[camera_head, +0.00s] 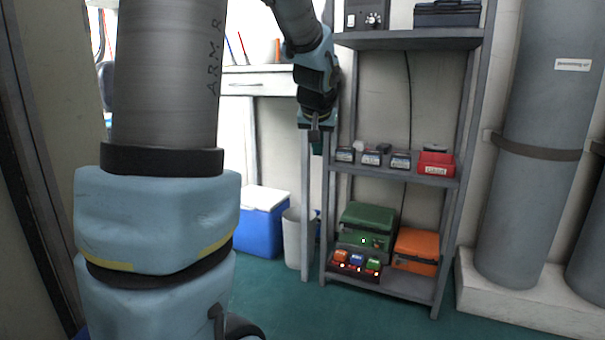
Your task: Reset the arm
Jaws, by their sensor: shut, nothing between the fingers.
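My arm rises large at the left of the head view and bends over to the right. My gripper (316,141) hangs at the arm's end, pointing down, just left of the shelf rack's left post. It is shut and I see nothing held in it. It appears apart from the shelf items, though its exact distance from the post is hard to tell.
A grey metal rack (455,177) holds small boxes, a red case (436,163), a green case (366,222) and an orange case (416,247). A blue cooler (259,228) and a pale bin (295,240) stand left. Tall grey cylinders (540,110) stand right. Green floor in front is clear.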

